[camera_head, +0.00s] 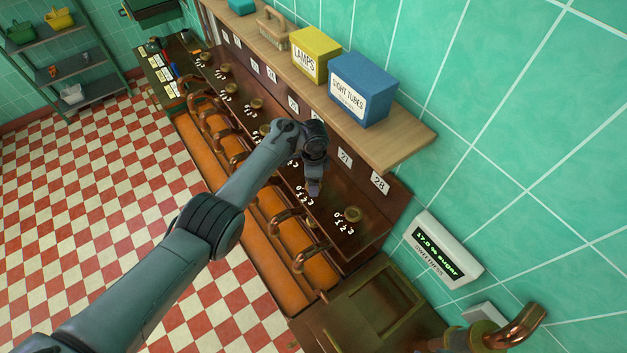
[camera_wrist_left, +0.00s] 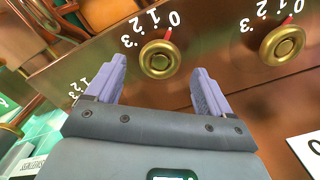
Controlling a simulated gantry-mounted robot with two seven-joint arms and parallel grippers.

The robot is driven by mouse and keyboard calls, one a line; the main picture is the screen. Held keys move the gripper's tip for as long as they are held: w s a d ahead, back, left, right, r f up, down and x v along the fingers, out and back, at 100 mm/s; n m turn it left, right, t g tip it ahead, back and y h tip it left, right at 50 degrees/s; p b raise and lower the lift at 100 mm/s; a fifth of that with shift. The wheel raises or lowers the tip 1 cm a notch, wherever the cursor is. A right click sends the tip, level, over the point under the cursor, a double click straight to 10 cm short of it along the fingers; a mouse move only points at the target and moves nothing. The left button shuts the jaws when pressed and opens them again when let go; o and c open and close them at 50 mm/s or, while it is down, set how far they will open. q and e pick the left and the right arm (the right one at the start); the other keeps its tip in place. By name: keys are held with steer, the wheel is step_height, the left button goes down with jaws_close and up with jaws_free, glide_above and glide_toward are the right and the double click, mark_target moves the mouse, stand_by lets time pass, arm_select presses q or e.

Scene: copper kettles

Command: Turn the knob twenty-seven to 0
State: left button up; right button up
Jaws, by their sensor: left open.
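Knob twenty-seven is hidden under my left gripper (camera_head: 314,190) in the head view; only its white digits (camera_head: 304,196) show beside the fingertips. The number plate (camera_head: 345,157) above it seems to read 27. In the left wrist view, a round brass knob (camera_wrist_left: 160,59) lies ahead, between the lines of the fingers of my left gripper (camera_wrist_left: 160,82). Its red pointer is turned toward the 0 mark. The purple fingers are spread wide and open, and I see no clear contact with the knob. My right gripper is not in view.
Another brass knob (camera_wrist_left: 282,45) is to the right in the wrist view. Knob twenty-eight (camera_head: 353,214) sits nearby in the head view. A shelf (camera_head: 405,139) holding a blue box (camera_head: 362,88) and yellow box (camera_head: 315,52) overhangs the panel. Copper pipes (camera_head: 310,255) line its front.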

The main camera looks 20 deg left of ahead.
arm_select(q)
step_height(320, 180, up, 5)
steer(key=shift+r+p, duration=0.1)
steer(key=shift+p, duration=0.3)
steer(key=shift+s, duration=0.1)
